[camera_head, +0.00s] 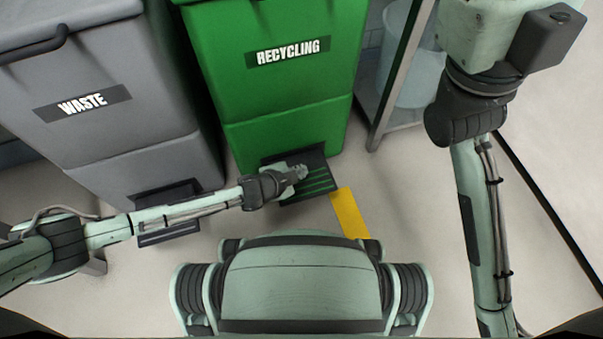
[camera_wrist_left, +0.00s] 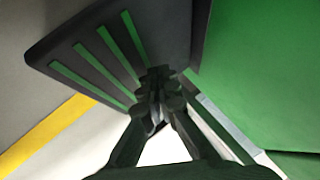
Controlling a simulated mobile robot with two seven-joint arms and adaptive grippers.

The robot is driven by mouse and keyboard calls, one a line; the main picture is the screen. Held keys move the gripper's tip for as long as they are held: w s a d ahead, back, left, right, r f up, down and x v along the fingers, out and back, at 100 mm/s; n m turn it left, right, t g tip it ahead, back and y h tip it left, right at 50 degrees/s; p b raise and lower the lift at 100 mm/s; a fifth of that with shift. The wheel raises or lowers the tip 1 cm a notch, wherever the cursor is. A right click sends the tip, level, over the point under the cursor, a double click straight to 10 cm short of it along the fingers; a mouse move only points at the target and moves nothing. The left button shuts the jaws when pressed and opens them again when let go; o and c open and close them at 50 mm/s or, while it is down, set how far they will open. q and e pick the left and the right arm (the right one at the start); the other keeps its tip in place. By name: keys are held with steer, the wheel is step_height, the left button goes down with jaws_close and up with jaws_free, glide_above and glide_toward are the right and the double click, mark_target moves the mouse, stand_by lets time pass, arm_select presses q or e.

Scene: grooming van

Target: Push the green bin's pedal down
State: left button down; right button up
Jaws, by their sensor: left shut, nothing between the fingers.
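The green bin (camera_head: 285,95) with a "RECYCLING" label stands at the top middle of the head view. Its green side also fills the right of the left wrist view (camera_wrist_left: 265,75). Its pedal (camera_head: 318,183) is a dark plate with green stripes at the bin's foot. The pedal also shows large in the left wrist view (camera_wrist_left: 90,58). My left gripper (camera_head: 300,172) is shut and empty, over the pedal in the head view. Its fingertips (camera_wrist_left: 155,78) overlap the pedal's edge in the wrist view; I cannot tell whether they touch it. My right gripper is out of view.
A grey bin (camera_head: 95,100) labelled "WASTE" stands left of the green bin, with its own dark pedal (camera_head: 168,234). A yellow floor strip (camera_head: 350,214) lies by the green bin's pedal. A metal-framed rack (camera_head: 395,85) stands to the right. Floor right of the strip is clear.

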arm_select(q)
steer(key=shift+f+b, duration=0.3)
steer(key=shift+f, duration=1.1)
stand_by(1.0)
steer(key=r+p, duration=0.2)
steer(key=shift+s+d+r+p, duration=0.1)
steer(key=shift+s+r+p, duration=0.05)
steer(key=shift+s+p, duration=0.15)
steer(key=shift+s+d+r+p, duration=0.15)
steer(key=shift+d+r+p, duration=0.15)
steer(key=shift+r+p, duration=0.45)
steer(key=shift+p, duration=0.15)
step_height(320, 180, up, 4)
steer(key=p, duration=0.3)
steer(key=shift+a+f, duration=0.1)
steer(key=shift+f, duration=0.15)
steer(key=shift+w+a+r+p, duration=0.1)
steer(key=shift+w+r+p, duration=0.05)
steer(key=shift+r+p, duration=0.25)
steer(key=shift+w+a+r+p, duration=0.1)
steer(key=shift+r+p, duration=0.2)
steer(key=shift+p, duration=0.2)
steer(key=shift+f, duration=0.1)
